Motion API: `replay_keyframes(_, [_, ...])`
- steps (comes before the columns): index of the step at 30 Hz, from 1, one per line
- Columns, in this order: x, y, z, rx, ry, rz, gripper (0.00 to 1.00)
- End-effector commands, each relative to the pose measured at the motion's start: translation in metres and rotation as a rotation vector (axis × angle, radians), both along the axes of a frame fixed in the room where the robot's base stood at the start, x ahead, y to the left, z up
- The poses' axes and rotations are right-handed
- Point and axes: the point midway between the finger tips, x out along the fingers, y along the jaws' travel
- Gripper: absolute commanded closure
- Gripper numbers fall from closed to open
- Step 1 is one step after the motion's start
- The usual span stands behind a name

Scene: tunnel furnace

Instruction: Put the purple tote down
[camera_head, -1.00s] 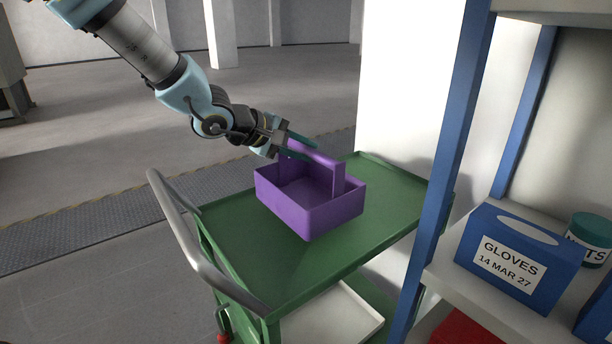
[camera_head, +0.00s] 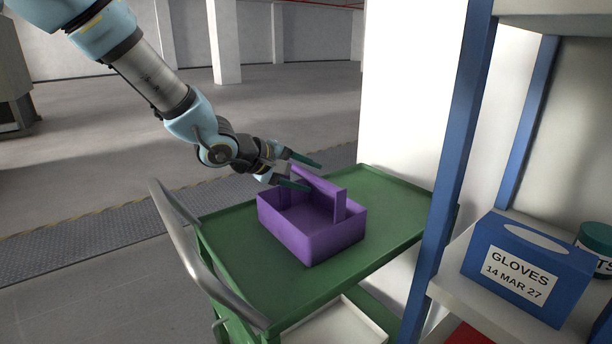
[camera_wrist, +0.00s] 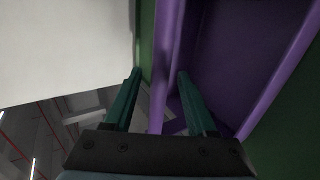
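The purple tote (camera_head: 325,239) sits upright on the green top of the cart (camera_head: 250,270). It is an open box with a raised handle bar across its middle. My gripper (camera_head: 314,177) is at the handle, coming from the upper left, with its two green fingers spread apart. In the wrist view, the purple handle (camera_wrist: 166,60) runs between the open fingers (camera_wrist: 160,72), with a clear gap to the left finger. The handle lies close to the right finger; I cannot tell whether they touch.
A blue shelf post (camera_head: 450,150) stands right of the cart. The shelf holds a blue gloves box (camera_head: 525,262) and a teal-lidded jar (camera_head: 595,238). The cart's grey push handle (camera_head: 185,240) rises at the left. Green surface is free around the tote.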

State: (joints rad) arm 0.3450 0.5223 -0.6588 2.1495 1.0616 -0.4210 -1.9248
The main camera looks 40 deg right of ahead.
Motion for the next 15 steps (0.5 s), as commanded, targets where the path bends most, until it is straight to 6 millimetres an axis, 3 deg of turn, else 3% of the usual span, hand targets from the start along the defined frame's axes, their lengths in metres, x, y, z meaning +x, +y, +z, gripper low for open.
replay_keyframes(8, [0.000,0.000,0.004,-0.001,-0.002,0.000,0.43])
replay_keyframes(15, [0.004,0.032,0.027,0.000,-0.002,0.005,0.43])
